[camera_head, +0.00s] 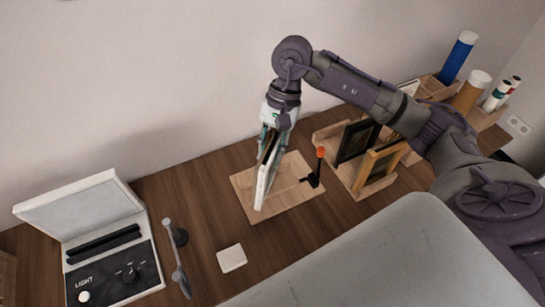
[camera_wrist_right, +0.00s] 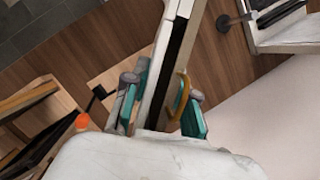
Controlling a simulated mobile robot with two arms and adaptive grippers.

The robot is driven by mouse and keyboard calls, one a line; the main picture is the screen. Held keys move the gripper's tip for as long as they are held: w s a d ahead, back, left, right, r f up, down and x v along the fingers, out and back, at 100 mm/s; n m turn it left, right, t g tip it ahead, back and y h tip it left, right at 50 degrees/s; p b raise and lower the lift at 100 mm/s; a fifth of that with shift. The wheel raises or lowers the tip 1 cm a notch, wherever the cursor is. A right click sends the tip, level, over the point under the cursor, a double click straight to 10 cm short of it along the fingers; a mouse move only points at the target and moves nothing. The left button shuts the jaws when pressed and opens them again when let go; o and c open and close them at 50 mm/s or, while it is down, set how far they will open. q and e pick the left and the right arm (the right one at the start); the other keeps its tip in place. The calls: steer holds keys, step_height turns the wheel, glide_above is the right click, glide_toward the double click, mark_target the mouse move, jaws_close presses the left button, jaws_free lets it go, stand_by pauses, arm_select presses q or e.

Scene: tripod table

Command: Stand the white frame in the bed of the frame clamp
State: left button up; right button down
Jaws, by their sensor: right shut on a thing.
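The white frame (camera_head: 265,175) hangs upright and slightly tilted in my right gripper (camera_head: 274,130), which is shut on it near its upper end. In the right wrist view the frame (camera_wrist_right: 174,60) runs away from between the teal finger pads of the gripper (camera_wrist_right: 163,105). The frame clamp (camera_head: 291,204) is a light wooden bed with an orange-tipped lever (camera_head: 319,154) at its right. The frame is over the left part of the bed; I cannot tell whether its lower edge touches. The frame hides part of the bed. My left gripper is out of view.
A wooden rack (camera_head: 360,187) with dark and wooden frames stands right of the clamp. An open light box (camera_head: 110,235), a grey handle on a stand (camera_head: 178,260) and a white square pad (camera_head: 231,258) are to the left. Tubes (camera_head: 458,57) stand at the back right.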

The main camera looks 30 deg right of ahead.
arm_select(q)
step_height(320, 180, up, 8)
steer(key=p, duration=0.7)
arm_select(e)
steer(key=w+d+r+m+t, duration=0.2)
steer(key=w+d+r+m, duration=0.1)
steer(key=w+r+m, duration=0.5)
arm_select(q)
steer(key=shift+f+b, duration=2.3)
arm_select(e)
step_height(320, 180, down, 11)
steer(key=s+m, duration=0.1)
steer(key=shift+s+a+r, duration=0.2)
steer(key=shift+s, duration=0.15)
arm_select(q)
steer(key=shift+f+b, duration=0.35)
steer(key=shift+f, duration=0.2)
arm_select(e)
steer(key=shift+f, duration=0.15)
arm_select(q)
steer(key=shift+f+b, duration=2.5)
steer(key=shift+b, duration=0.2)
arm_select(e)
steer(key=shift+f, duration=2.6)
